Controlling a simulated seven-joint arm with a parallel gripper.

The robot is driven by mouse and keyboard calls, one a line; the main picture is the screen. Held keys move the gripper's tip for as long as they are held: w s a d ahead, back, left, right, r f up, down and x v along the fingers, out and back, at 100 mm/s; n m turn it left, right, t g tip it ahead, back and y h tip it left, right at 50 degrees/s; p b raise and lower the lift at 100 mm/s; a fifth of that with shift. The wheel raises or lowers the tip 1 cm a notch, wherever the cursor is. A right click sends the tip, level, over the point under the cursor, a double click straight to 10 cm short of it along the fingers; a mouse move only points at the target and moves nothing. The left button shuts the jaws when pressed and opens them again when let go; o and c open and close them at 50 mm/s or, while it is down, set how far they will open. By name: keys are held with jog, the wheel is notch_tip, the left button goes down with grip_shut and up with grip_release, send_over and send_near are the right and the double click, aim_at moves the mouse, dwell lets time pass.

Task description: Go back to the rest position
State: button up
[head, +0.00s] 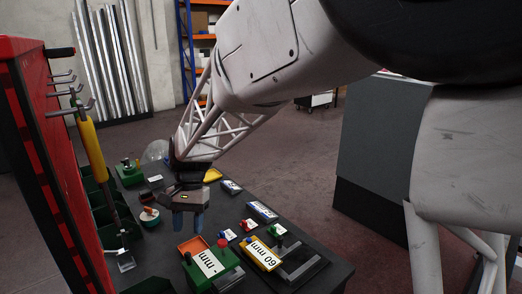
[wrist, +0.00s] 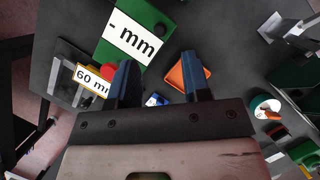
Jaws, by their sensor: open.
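My gripper (head: 188,221) hangs over the dark table from my arm, its two blue fingers pointing down. In the wrist view my gripper (wrist: 160,82) shows its fingers spread apart with nothing held between them. A green block with a "mm" label (head: 212,266) lies below and in front of it; the green block also shows in the wrist view (wrist: 150,18). An orange tray (head: 192,246) sits beside that block and shows near the right finger in the wrist view (wrist: 187,72).
A yellow "60 mm" block (head: 263,254) and several small coloured pieces lie to the right on the table (head: 330,268). A red tool panel (head: 45,170) with hooks and a yellow-handled tool (head: 88,150) stands at the left. A grey cabinet (head: 375,150) stands at the right.

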jog(key=s+d+r+t+y, duration=0.1)
jog(key=s+d+r+t, duration=0.15)
jog(key=d, duration=0.95)
jog(key=s+d+r+t, duration=0.15)
jog(key=d+r, duration=0.25)
jog(key=d, duration=0.9)
jog(key=s+d+t+h, duration=0.1)
jog(key=s+d+t, duration=0.2)
jog(key=s+d, duration=1.3)
jog(key=shift+d+f, duration=0.45)
jog(key=shift+d, duration=0.3)
